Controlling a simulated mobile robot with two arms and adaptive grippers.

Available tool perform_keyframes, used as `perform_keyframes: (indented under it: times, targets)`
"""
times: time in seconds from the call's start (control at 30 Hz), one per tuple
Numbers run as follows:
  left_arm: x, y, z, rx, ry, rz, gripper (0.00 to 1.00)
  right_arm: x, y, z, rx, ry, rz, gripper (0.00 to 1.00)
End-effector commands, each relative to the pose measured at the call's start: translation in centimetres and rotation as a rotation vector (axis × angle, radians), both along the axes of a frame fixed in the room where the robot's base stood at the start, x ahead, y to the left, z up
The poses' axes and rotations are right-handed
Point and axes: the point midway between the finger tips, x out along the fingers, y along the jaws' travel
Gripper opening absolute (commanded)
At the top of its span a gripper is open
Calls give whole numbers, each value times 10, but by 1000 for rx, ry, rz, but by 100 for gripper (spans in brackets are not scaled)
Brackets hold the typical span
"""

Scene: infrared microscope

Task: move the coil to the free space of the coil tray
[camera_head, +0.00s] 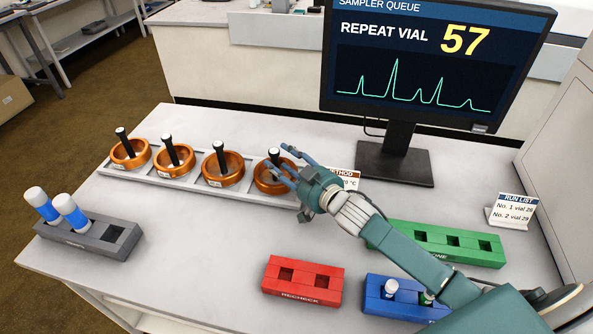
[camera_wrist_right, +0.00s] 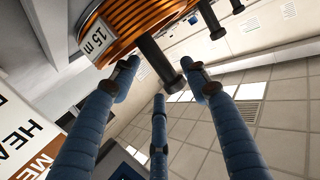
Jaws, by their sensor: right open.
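Several copper coils with black upright handles stand in a row on the long light-grey coil tray (camera_head: 198,190) in the head view. My right gripper (camera_head: 279,160) is at the rightmost coil (camera_head: 262,181), with its blue fingers open around the upper part of that coil's handle. In the right wrist view, a coil (camera_wrist_right: 150,22) with a "15 m" label fills the top, and its black handle (camera_wrist_right: 158,60) reaches between the spread fingers. The gripper and arm hide the tray's right end. My left gripper is not in view.
A grey rack (camera_head: 100,237) with two blue-labelled vials stands at front left. A red rack (camera_head: 303,281), a blue rack (camera_head: 375,300) and a green rack (camera_head: 480,247) stand front and right. A small method sign (camera_head: 349,179) and the monitor (camera_head: 400,165) are behind my arm.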

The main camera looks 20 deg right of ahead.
Motion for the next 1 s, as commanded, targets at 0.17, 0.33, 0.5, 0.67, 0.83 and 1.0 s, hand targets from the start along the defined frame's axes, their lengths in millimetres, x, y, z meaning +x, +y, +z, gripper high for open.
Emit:
perform_keyframes:
  times: [0.17,0.33,0.5,0.67,0.83,1.0]
  targets:
    - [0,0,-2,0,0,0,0,-40,-11,4,-3,2,1,46]
    - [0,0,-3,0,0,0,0,-69,-19,9,-2,1,1,46]
    - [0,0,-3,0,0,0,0,-85,-24,12,-2,0,0,46]
    - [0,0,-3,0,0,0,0,-89,-25,15,-1,-2,0,46]
    - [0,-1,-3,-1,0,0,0,-89,-25,15,-2,-1,0,46]
    - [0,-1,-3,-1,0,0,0,-89,-25,14,-2,-1,0,46]
